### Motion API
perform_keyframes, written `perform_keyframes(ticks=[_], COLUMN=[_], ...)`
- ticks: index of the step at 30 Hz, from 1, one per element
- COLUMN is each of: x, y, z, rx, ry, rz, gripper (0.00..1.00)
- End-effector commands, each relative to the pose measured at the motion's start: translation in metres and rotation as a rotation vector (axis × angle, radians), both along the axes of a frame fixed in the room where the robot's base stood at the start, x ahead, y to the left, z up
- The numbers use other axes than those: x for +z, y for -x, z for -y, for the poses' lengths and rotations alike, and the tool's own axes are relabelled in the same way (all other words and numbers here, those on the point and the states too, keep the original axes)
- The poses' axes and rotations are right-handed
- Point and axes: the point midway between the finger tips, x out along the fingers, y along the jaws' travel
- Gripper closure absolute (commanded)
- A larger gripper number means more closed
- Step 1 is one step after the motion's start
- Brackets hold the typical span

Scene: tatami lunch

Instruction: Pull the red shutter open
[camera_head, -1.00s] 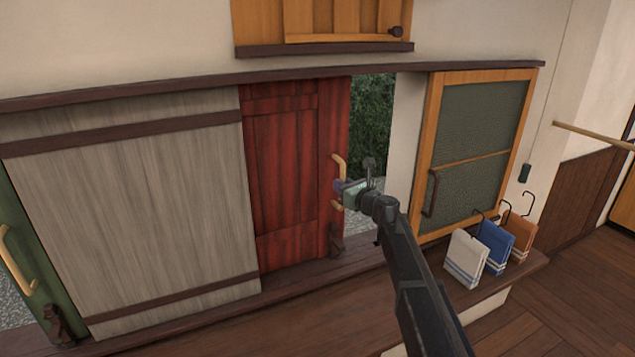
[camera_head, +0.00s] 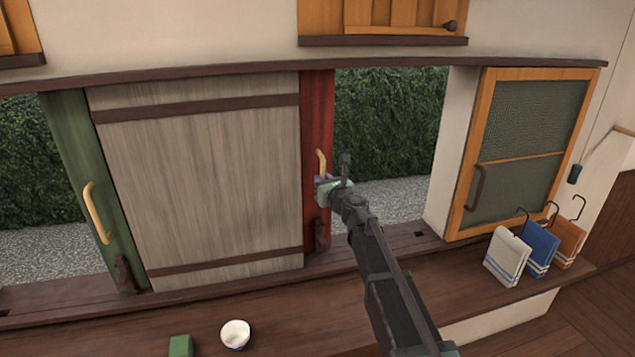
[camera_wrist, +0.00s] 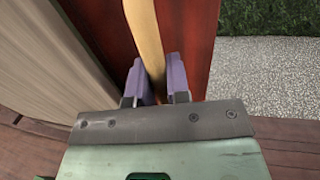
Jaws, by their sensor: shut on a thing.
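The red shutter (camera_head: 317,105) shows as a narrow upright strip at the right edge of the pale grey wooden panel (camera_head: 205,185); the rest of it is hidden behind that panel. Its tan curved handle (camera_head: 321,160) stands on this strip. My gripper (camera_head: 322,183) is at the handle's lower part. In the wrist view my purple fingers (camera_wrist: 157,80) are closed on either side of the handle (camera_wrist: 145,35), with the red shutter (camera_wrist: 195,45) behind. A wide opening with hedge (camera_head: 390,125) and gravel shows to the right of the shutter.
A green shutter (camera_head: 75,170) with a tan handle stands left of the grey panel. A white cup (camera_head: 235,334) and a green block (camera_head: 181,346) sit on the wooden ledge in front. Several cloths hang on hooks at right, near the orange-framed screen (camera_head: 530,150).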

Motion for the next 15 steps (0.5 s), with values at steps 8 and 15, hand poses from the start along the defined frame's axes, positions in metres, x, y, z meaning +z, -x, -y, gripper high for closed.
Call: perform_keyframes(ticks=[8,15], x=[-0.0003,-0.0001], y=[0.0006,0.0002], z=[-0.0005,-0.0005], rx=[0.001,0.001], ry=[0.0,0.0], rz=[0.0,0.0], gripper=[0.82,0.59])
